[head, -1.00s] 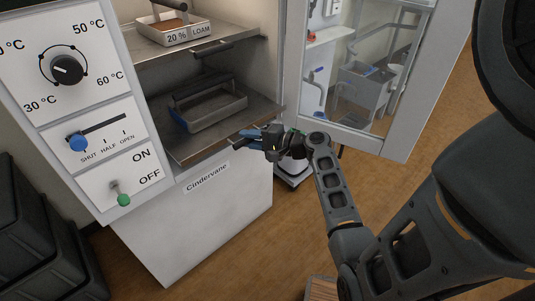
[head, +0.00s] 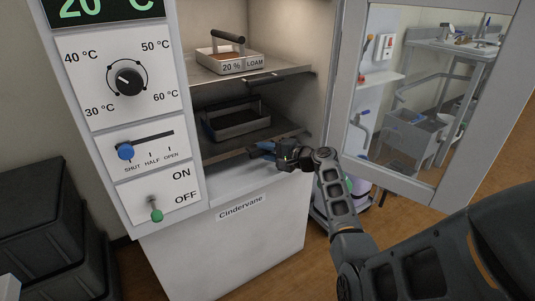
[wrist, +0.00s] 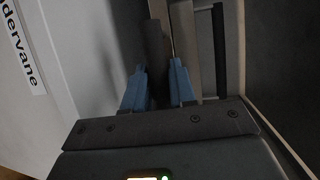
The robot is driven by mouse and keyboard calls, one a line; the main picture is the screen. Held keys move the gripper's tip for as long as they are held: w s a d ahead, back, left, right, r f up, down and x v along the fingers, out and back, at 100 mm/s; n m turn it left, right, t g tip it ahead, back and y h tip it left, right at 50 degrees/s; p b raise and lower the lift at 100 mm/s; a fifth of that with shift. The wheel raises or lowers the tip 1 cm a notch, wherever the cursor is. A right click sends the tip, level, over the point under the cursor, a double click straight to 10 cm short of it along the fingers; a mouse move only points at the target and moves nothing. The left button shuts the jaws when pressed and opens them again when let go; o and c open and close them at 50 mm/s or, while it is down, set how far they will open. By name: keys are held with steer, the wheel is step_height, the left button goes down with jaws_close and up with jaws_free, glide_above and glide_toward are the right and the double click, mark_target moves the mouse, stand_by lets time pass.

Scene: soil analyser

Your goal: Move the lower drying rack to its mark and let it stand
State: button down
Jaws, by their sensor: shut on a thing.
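I cannot make out the rack's mark in these views.
The upper rack (head: 285,75) holds a tray labelled "20 % LOAM" (head: 240,66). The glass door (head: 430,100) stands open on the right. The control panel (head: 125,80) is on the left. Dark crates (head: 40,225) stand at lower left.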

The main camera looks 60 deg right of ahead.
steer(key=shift+w+d+r, duration=0.1)
steer(key=shift+w, duration=0.1)
steer(key=c, duration=1)
jaws_free()
steer(key=v, duration=0.7)
steer(key=shift+s+p, duration=0.4)
